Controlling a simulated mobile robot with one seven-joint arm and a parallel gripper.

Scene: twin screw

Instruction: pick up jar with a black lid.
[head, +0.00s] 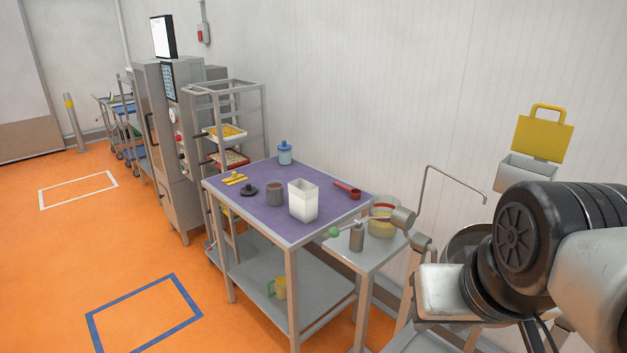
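On the purple table top stands a grey cylindrical jar (275,195). Its top looks dark reddish, and I cannot tell whether it is open or covered. A low black round piece with a knob, like a lid (249,190), lies flat just left of the jar, apart from it. A blue jar with a blue lid (285,154) stands near the back edge. I see no jar clearly wearing a black lid. Part of my arm fills the lower right of the head view. My gripper cannot be made out in this view.
A white open container (303,201) stands close right of the grey jar. A red scoop (349,190) lies further right, yellow pieces (235,178) at the left. The purple table (255,213) has bare room in front. A side stand (372,254) holds a tub (383,222).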

